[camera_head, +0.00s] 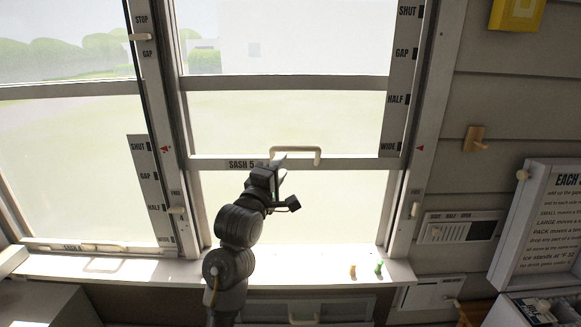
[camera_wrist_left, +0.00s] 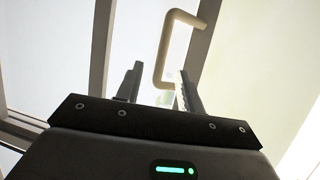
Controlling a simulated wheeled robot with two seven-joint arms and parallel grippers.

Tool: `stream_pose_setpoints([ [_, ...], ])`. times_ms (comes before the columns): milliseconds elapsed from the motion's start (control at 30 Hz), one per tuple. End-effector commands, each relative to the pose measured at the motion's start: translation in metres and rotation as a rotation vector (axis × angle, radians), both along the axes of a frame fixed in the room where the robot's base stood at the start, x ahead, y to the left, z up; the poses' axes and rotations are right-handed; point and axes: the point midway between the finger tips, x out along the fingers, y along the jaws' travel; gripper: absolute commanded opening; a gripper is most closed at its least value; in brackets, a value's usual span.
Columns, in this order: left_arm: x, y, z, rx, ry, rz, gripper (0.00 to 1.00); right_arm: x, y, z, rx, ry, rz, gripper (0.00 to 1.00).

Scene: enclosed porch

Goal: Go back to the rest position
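The sash marked SASH 5 (camera_head: 350,163) is a raised window panel. Its bottom rail is about level with the WIDE mark and the red arrow on the right-hand frame. A cream U-shaped handle (camera_head: 305,150) is on that rail; it also shows in the left wrist view (camera_wrist_left: 164,50). My left gripper (camera_head: 279,163) is up at the rail, by the left end of the handle. In the left wrist view its fingers (camera_wrist_left: 160,72) are apart, with part of the handle seen between and beyond them. I cannot tell whether they touch it. My right gripper is not in view.
A lowered sash (camera_head: 100,250) with its own handle is at the left. The sill (camera_head: 320,276) bears two small pegs, one tan (camera_head: 352,271) and one green (camera_head: 378,267). A printed board (camera_head: 548,215) and a wall hook (camera_head: 476,139) are at the right.

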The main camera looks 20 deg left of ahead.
Motion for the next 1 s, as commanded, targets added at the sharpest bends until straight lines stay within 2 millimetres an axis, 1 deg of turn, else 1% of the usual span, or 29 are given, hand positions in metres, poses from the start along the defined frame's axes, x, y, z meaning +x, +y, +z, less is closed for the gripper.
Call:
stream_pose_setpoints([
  [100,0.000,0.000,-0.001,0.002,0.002,0.001,0.38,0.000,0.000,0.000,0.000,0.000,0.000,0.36],
  [167,-0.001,0.000,-0.006,0.014,0.013,0.004,0.38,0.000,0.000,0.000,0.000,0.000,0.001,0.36],
  [233,-0.005,0.001,-0.024,0.056,0.048,0.011,0.38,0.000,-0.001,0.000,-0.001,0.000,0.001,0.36],
  [267,-0.008,0.002,-0.036,0.086,0.072,0.015,0.38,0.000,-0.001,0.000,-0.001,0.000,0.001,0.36],
  [367,-0.026,0.004,-0.091,0.233,0.192,0.026,0.38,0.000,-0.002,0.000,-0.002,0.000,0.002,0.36],
  [400,-0.038,0.004,-0.119,0.312,0.254,0.024,0.38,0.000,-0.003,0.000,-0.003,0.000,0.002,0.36],
  [467,-0.060,0.006,-0.162,0.442,0.353,0.009,0.38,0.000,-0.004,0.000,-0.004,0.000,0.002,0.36],
  [500,-0.078,0.007,-0.190,0.533,0.419,-0.009,0.38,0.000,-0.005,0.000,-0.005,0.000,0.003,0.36],
  [567,-0.107,0.008,-0.230,0.666,0.516,-0.050,0.38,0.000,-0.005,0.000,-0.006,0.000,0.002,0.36],
  [600,-0.128,0.008,-0.255,0.755,0.579,-0.086,0.38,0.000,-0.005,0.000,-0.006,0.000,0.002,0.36],
  [667,-0.163,0.009,-0.289,0.886,0.667,-0.151,0.38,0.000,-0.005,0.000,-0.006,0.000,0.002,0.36],
  [700,-0.186,0.010,-0.309,0.968,0.717,-0.201,0.38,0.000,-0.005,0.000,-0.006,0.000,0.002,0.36],
  [767,-0.220,0.011,-0.333,1.076,0.784,-0.278,0.38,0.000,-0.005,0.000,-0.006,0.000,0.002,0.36],
  [800,-0.239,0.011,-0.346,1.137,0.819,-0.329,0.38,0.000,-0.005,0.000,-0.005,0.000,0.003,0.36],
  [867,-0.266,0.011,-0.361,1.208,0.862,-0.399,0.38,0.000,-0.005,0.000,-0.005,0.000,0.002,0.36],
  [900,-0.283,0.011,-0.369,1.253,0.886,-0.446,0.38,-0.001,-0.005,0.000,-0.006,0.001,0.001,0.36],
  [1000,-0.321,0.012,-0.385,1.347,0.933,-0.560,0.38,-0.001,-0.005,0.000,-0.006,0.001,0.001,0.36],
])
